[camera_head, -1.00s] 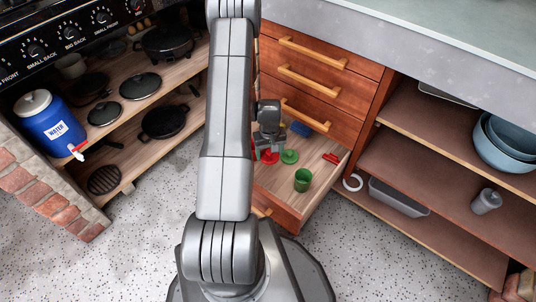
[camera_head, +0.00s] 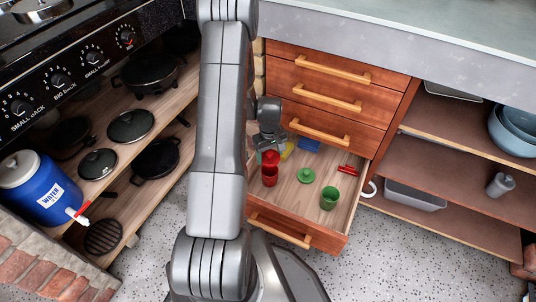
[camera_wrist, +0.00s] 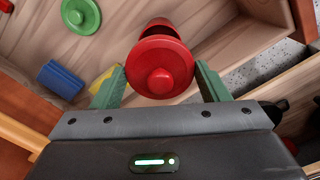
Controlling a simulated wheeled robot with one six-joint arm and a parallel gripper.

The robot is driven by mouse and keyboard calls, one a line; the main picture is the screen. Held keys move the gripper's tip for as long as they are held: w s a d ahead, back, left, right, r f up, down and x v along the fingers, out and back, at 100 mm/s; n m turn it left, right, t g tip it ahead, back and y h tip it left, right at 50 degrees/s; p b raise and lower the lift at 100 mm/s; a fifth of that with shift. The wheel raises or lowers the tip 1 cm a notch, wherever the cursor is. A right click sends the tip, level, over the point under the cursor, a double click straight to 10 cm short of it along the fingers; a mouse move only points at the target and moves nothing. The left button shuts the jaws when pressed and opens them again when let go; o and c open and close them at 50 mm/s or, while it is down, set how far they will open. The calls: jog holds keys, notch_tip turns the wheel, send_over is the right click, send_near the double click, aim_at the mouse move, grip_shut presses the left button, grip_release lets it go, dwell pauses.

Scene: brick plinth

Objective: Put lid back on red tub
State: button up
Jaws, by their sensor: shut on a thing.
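The red lid (camera_wrist: 160,67), round with a central knob, is between the green fingertips of my gripper (camera_wrist: 159,85) in the wrist view. My gripper (camera_head: 268,143) is shut on it. The red tub (camera_head: 269,177) stands upright in the open drawer, and the lid (camera_head: 270,157) shows at its top in the head view. In the wrist view, part of the tub (camera_wrist: 160,24) shows behind the lid. The lid hides the tub's mouth, and I cannot tell whether they touch.
The open wooden drawer (camera_head: 288,207) also holds a green lid (camera_head: 306,175), a green tub (camera_head: 329,199), a blue block (camera_head: 308,146), a yellow block (camera_head: 287,150) and a small red item (camera_head: 348,170). Closed drawers (camera_head: 318,75) rise behind. Bare drawer floor lies around the green lid.

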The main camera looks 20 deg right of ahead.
jog(key=shift+f+b, duration=1.95)
jog(key=shift+f, duration=1.2)
jog(key=shift+f+b, duration=0.15)
jog(key=shift+b, duration=0.35)
jog(key=o, duration=1.2)
jog(key=shift+c, duration=0.2)
jog(key=shift+r+p, duration=2.15)
jog(key=shift+r, duration=1.4)
